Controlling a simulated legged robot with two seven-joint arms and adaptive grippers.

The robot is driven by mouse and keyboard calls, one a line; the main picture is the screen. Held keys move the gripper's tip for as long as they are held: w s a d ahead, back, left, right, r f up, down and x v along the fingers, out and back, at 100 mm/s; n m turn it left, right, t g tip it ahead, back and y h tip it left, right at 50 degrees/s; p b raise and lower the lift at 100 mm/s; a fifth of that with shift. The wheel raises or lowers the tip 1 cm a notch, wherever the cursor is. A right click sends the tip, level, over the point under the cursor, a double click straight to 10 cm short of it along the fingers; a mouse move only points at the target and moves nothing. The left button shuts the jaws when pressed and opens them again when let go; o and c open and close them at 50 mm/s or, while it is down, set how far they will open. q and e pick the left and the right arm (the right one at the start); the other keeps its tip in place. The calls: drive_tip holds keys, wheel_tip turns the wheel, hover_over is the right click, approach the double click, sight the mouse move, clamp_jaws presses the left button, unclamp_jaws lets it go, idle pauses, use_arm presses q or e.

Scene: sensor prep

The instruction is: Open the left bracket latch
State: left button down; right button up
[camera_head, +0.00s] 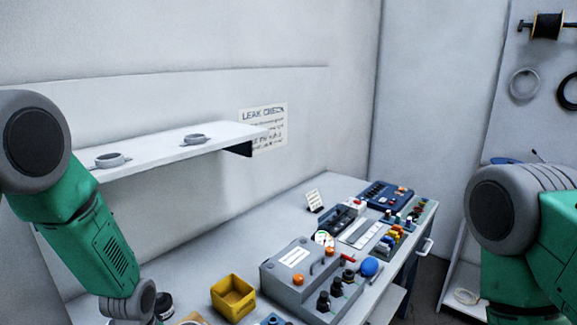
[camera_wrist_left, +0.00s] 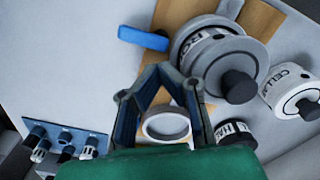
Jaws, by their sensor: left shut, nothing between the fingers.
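In the left wrist view my left gripper (camera_wrist_left: 168,76) is shut and empty, its dark fingers meeting at the tips. A blue bar (camera_wrist_left: 143,38), which may be the latch, lies above and left of the fingertips, apart from them. Beside the tips is a large grey round part (camera_wrist_left: 216,60) with a dark knob and a partly readable label, over a wooden board (camera_wrist_left: 180,12). I cannot make out the bracket clearly. In the head view my left arm comes down at the left and its gripper is cut off. My right gripper is out of the head view.
A pale ring (camera_wrist_left: 166,126) shows between the finger links. A labelled cylinder (camera_wrist_left: 292,92) lies to the right, and a blue connector block (camera_wrist_left: 66,138) at lower left. In the head view a yellow bin (camera_head: 233,298) and a grey control box (camera_head: 300,280) stand on the bench.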

use_arm(q)
drive_tip(key=shift+w+a+r, duration=0.1)
drive_tip(key=shift+a, duration=0.15)
drive_tip(key=shift+a+r+p, duration=0.1)
drive_tip(key=shift+r+p, duration=0.55)
drive_tip(key=shift+p, duration=0.05)
drive_tip(key=shift+a+r+p, duration=0.25)
drive_tip(key=shift+r+p, duration=0.65)
drive_tip(key=shift+r, duration=0.05)
drive_tip(key=r, duration=0.1)
drive_tip(key=p, duration=0.1)
drive_tip(key=r+p, duration=0.1)
drive_tip(key=shift+s+d+r, duration=0.25)
drive_tip(key=shift+d+r, duration=0.05)
drive_tip(key=shift+a+f, duration=0.1)
drive_tip(key=shift+a, duration=0.05)
